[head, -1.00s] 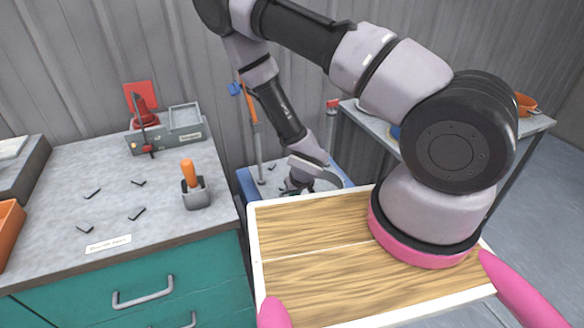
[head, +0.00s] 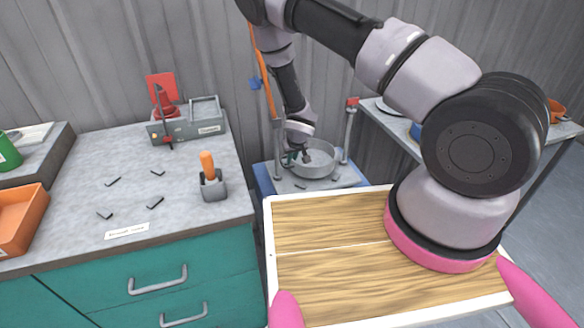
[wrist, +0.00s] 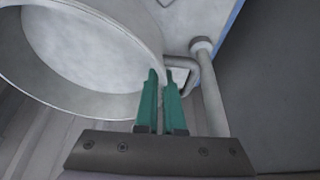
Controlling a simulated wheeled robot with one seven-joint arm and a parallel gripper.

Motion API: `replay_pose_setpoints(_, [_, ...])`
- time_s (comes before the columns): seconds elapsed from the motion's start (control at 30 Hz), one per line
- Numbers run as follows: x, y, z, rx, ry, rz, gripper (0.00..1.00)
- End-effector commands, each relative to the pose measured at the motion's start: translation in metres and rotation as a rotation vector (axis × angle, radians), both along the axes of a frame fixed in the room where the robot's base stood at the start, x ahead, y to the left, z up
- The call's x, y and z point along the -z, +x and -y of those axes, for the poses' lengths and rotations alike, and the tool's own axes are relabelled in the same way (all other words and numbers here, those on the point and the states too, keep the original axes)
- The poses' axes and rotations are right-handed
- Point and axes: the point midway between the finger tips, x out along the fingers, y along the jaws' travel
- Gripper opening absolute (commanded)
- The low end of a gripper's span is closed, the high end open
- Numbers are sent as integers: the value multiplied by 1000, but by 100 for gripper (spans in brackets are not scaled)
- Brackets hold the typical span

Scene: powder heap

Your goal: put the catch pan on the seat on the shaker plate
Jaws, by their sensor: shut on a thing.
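The catch pan (head: 318,160) is a round grey metal pan, seen over the shaker plate (head: 342,181) between the shaker's posts. My gripper (head: 298,157) is at the pan's left side in the head view. In the wrist view the pan (wrist: 85,50) fills the upper left, and the teal fingers of my gripper (wrist: 162,78) are closed together at its rim, shut on it. The pan hides the seat. I cannot tell whether the pan touches the plate or hangs just above it.
Shaker posts (head: 349,130) stand close around the pan; one post (wrist: 212,95) is right of my fingers in the wrist view. A wooden-topped board (head: 330,225) lies in front. The grey bench (head: 80,205) at left holds a scoop with an orange handle (head: 208,165) and small dark pieces.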

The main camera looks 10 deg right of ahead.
Motion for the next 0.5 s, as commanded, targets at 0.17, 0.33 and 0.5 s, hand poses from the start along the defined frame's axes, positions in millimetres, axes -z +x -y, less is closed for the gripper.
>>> replay_pose_setpoints(0.17, [29,-5,1,-5,-5,-6,0])
replay_pose_setpoints(0.33, [33,-4,0,-2,-3,-4,0])
replay_pose_setpoints(0.5, [33,-4,0,-1,-3,-6,0])
